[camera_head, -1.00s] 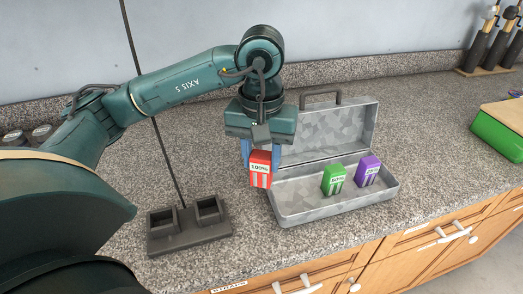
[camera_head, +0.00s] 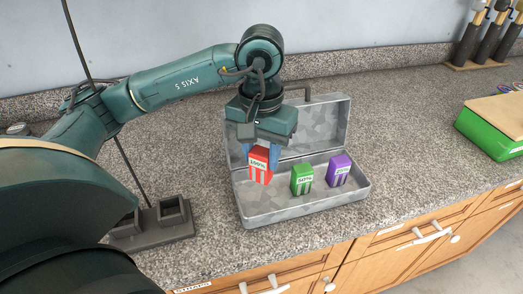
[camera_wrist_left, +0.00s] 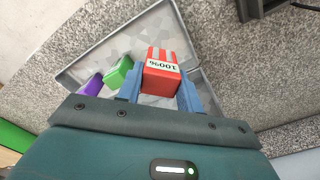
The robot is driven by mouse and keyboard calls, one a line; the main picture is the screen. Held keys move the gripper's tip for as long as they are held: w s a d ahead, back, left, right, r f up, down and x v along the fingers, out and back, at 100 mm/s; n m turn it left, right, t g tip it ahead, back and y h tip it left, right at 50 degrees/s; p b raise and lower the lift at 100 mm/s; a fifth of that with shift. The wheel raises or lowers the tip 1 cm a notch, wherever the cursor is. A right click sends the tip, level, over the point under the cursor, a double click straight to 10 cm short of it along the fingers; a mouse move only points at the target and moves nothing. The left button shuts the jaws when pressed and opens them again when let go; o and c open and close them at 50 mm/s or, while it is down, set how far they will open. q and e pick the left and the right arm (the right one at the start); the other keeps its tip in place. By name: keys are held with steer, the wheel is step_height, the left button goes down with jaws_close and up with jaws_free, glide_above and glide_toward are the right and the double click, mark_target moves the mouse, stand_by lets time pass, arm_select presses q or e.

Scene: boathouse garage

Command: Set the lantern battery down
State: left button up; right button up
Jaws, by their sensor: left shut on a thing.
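A red lantern battery (camera_head: 260,168) with a white label reading 100% is held between the blue fingers of my left gripper (camera_head: 262,155). It also shows in the left wrist view (camera_wrist_left: 161,72), between the fingers. It is over the left part of the open grey metal case (camera_head: 262,214); I cannot tell whether it touches the case floor. A green battery (camera_head: 302,181) and a purple battery (camera_head: 339,171) stand in the case to its right. My right gripper is not in view.
A dark charger dock (camera_head: 158,232) with two square sockets stands left of the case, partly hidden by my arm. A green box (camera_head: 487,135) with a tan lid is at the right. Dark-handled tools stand in a rack (camera_head: 480,62) behind. Counter right of the case is clear.

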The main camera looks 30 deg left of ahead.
mark_target(262, 176)
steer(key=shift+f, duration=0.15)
arm_select(q)
steer(key=shift+f+b, duration=0.15)
steer(key=shift+b, duration=0.25)
steer(key=shift+f+b, duration=0.2)
steer(key=shift+b, duration=0.15)
steer(key=shift+f+b, duration=0.35)
step_height(262, 176, down, 4)
steer(key=b, duration=0.4)
steer(key=shift+r, duration=0.2)
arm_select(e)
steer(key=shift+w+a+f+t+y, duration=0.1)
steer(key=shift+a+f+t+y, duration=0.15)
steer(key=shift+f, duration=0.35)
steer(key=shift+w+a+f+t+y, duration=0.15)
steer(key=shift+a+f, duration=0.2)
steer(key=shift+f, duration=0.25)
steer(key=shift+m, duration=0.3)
arm_select(q)
steer(key=shift+f+b, duration=0.8)
steer(key=shift+b, duration=0.2)
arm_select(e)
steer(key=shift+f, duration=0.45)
